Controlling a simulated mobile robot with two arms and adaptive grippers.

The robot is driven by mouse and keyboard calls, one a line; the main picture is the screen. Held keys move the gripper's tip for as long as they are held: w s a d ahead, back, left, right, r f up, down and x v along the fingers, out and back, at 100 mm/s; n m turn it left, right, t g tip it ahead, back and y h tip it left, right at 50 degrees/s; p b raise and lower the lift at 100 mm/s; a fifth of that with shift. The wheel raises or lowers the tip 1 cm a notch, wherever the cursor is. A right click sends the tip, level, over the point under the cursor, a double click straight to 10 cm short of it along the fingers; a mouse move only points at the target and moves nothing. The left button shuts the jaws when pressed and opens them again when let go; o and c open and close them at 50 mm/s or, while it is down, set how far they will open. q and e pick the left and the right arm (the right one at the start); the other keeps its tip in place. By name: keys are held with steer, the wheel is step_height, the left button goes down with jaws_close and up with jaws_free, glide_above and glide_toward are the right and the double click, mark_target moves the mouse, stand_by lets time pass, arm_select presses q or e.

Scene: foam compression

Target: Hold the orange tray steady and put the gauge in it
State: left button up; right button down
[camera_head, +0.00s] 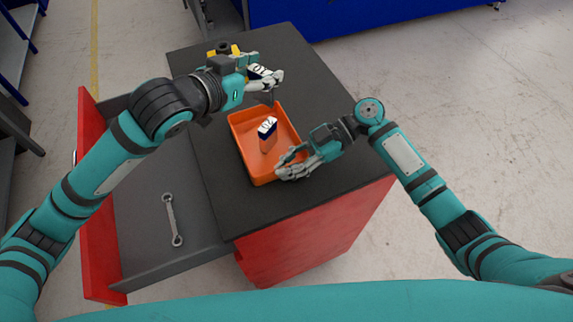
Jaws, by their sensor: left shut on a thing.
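The orange tray (238,118) sits on the dark top of a red cabinet. A small orange block with a white and dark blue marked top (267,128) stands upright inside it. My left gripper (268,80) is above the tray's far end, shut on what I take to be the gauge (259,71). Only its white, dark-marked face shows between the fingers; the rest is hidden. My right gripper (289,170) is at the tray's near right corner, with its fingers at the rim. I cannot tell whether they close on it.
A yellow and black object (222,48) stands behind my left gripper, partly hidden. An open grey drawer (145,225) with a red front holds a wrench (172,220). Blue furniture (320,12) stands at the back.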

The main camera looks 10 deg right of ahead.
mark_target(261, 97)
arm_select(q)
steer(key=shift+f, duration=3.15)
steer(key=o, duration=1.4)
steer(key=shift+o, duration=0.2)
steer(key=v, duration=1.2)
